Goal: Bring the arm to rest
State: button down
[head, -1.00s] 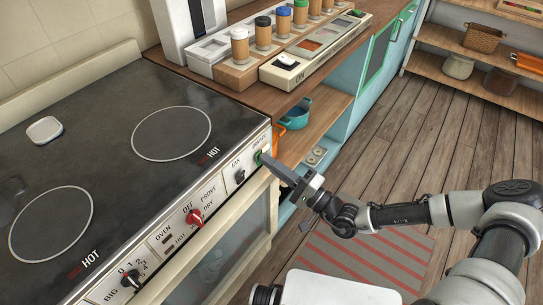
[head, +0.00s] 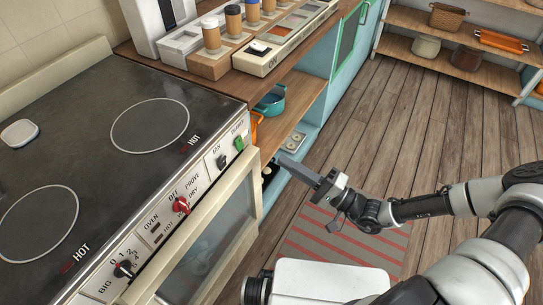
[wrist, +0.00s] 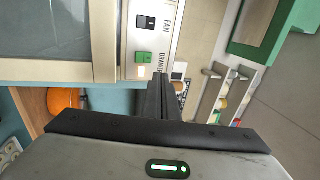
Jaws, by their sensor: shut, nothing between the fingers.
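My gripper (head: 281,162) is shut and empty. It is in front of the right end of the stove's control panel, with its fingertips to the right of the green switch (head: 239,143) and apart from it. In the wrist view the two dark fingers (wrist: 161,80) lie together, just right of and below the green switch (wrist: 144,57) marked DRAWER. My arm reaches in from the lower right of the head view, over the floor.
The stove (head: 90,130) with its red knob (head: 181,205) fills the left. An open wooden shelf holding a teal pot (head: 270,101) is beyond my gripper. A striped mat (head: 335,240) lies below my arm. The wooden floor (head: 400,120) toward the back shelves is clear.

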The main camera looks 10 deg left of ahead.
jog(key=shift+v, duration=0.85)
jog(key=shift+r, duration=0.2)
jog(key=s+d+r+n+g+h, duration=0.3)
jog(key=s+r+g+h, duration=0.1)
jog(key=s+g+h, duration=0.25)
jog(key=s+d+r+n+g+h, duration=0.4)
jog(key=s+r+g+h, duration=0.1)
jog(key=s+h, duration=0.2)
jog(key=d+r+m+t+h+p, duration=0.1)
jog(key=d+r+t+h+p, duration=0.1)
jog(key=r, duration=0.8)
jog(key=d+r+t+h+p, duration=0.1)
jog(key=d+r+t+p, duration=0.2)
jog(key=r+p, duration=0.3)
jog(key=s+d+r+m+t+h+p, duration=0.1)
jog(key=d+r+t+h+p, duration=0.1)
jog(key=r, duration=1.2)
jog(key=d+t+p, duration=0.1)
jog(key=t+p, duration=0.1)
jog(key=p, duration=0.1)
jog(key=shift+r+m+h, duration=0.25)
jog(key=shift+m+h, duration=0.05)
jog(key=shift+h, duration=0.05)
